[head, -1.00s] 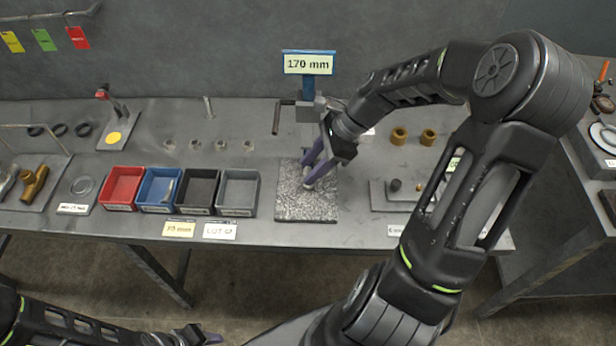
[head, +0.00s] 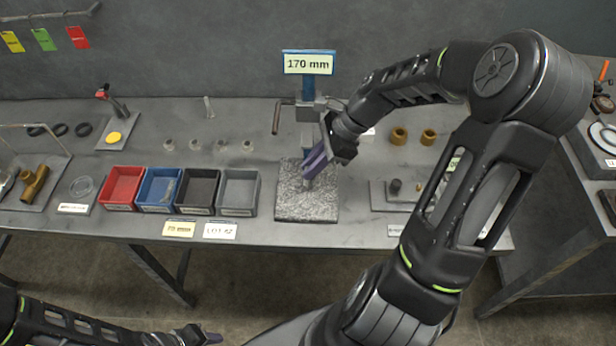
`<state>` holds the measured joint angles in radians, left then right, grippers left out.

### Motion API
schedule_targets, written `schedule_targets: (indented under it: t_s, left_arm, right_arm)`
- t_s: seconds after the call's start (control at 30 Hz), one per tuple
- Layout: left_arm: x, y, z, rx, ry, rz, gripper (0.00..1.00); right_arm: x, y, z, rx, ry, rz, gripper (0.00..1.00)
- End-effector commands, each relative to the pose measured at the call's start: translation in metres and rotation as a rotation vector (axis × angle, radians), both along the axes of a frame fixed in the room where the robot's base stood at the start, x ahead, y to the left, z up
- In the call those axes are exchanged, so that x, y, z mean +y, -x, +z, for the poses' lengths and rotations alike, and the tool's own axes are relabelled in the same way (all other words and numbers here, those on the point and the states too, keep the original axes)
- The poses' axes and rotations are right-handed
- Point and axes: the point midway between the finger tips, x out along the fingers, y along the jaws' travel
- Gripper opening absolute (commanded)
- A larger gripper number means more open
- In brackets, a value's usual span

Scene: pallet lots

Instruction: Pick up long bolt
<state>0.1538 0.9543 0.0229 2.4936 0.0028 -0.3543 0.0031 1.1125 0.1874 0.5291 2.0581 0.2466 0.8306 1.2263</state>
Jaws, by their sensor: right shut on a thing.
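My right gripper (head: 314,164), with purple fingers, is over the speckled stone plate (head: 300,208) in front of the blue gauge column. It is shut on what I take to be the long bolt, which is mostly hidden by the fingers; a small part seems to show just below the tips. My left gripper (head: 208,338) is low at the bottom edge, away from the table, and I cannot make out whether its jaws are open.
The gauge column (head: 308,90) with its "170 mm" sign (head: 309,64) stands right behind the gripper. Red (head: 121,188), blue (head: 158,189), black and grey bins stand to the left. Brass rings (head: 399,136) and a plate with small parts are to the right.

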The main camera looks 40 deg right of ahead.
Motion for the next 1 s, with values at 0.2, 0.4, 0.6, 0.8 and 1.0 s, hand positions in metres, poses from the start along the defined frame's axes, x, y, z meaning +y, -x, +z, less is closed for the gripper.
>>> schedule_targets:
  t_s: [0.2, 0.4, 0.6, 0.8, 1.0]
  left_arm:
    - [0.0, 0.0, 0.0, 0.0, 0.0, 0.0, 0.33]
    - [0.0, 0.0, -0.001, 0.0, 0.0, 0.0, 0.33]
    - [0.0, -0.001, -0.007, -0.002, 0.002, -0.001, 0.33]
    - [-0.001, -0.001, -0.009, -0.003, 0.003, -0.001, 0.33]
    - [-0.001, -0.002, -0.015, -0.006, 0.004, -0.001, 0.33]
  right_arm:
    - [0.0, 0.0, 0.0, 0.0, 0.0, 0.0, 0.0]
    - [0.0, 0.0, 0.0, 0.0, 0.0, 0.0, 0.0]
    - [0.0, -0.001, 0.0, -0.001, 0.002, 0.001, 0.0]
    - [0.012, 0.016, 0.001, 0.001, 0.002, 0.0, 0.0]
    - [0.033, 0.043, 0.001, 0.001, 0.003, 0.0, 0.0]
